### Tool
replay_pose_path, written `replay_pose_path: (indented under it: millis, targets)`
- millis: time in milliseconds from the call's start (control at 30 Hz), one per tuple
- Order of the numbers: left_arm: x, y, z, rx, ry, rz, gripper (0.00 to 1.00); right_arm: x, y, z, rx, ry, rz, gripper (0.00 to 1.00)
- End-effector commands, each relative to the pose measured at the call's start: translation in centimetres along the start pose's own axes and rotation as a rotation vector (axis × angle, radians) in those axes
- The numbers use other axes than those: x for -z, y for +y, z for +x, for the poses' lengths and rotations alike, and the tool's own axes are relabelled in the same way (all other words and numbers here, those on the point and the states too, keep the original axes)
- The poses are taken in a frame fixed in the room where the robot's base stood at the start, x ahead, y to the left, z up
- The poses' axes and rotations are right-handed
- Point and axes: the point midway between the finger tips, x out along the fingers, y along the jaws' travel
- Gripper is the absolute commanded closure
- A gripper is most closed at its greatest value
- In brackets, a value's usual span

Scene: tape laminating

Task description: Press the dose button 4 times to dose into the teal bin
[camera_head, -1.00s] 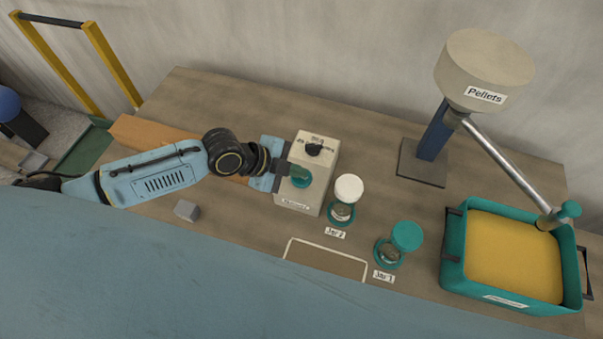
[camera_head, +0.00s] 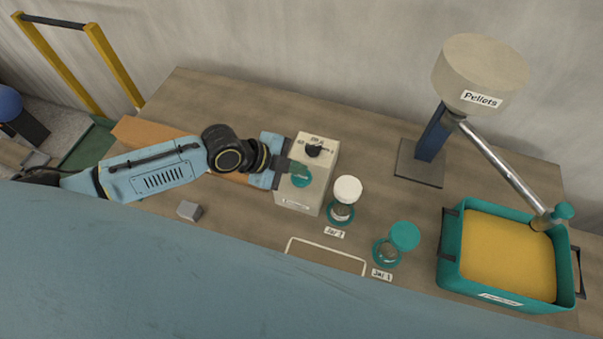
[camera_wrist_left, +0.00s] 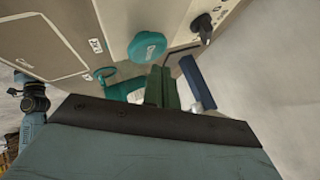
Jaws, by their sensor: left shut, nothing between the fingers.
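The beige dosing box (camera_head: 292,199) stands mid-table with a round teal dose button (camera_head: 303,177) and a black dial (camera_head: 314,151). The button (camera_wrist_left: 147,46) also shows in the left wrist view, with a white label. My left gripper (camera_head: 291,167) is shut and empty, its fingertips at the button's left edge in the head view. In the wrist view the fingers (camera_wrist_left: 163,88) appear below the button, with a visible gap in the picture. The teal bin (camera_head: 475,286) at the right holds yellow pellets. My right gripper is not in view.
A beige pellet hopper (camera_head: 478,72) on a blue post has a metal tube (camera_head: 502,171) running down over the bin. A grey block (camera_head: 189,211) lies at left.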

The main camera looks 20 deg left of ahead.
Motion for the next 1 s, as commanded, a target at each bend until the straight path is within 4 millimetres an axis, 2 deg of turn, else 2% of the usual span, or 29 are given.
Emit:
replay_pose_path:
  millis: [500, 1000]
  targets:
    - [2.5, -2.5, -3.4, 0.0, -0.001, 0.001, 1.0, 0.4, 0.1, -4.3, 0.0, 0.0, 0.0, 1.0]
    - [2.5, -2.5, -3.4, 0.0, 0.0, 0.0, 1.0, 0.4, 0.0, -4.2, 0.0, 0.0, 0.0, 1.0]
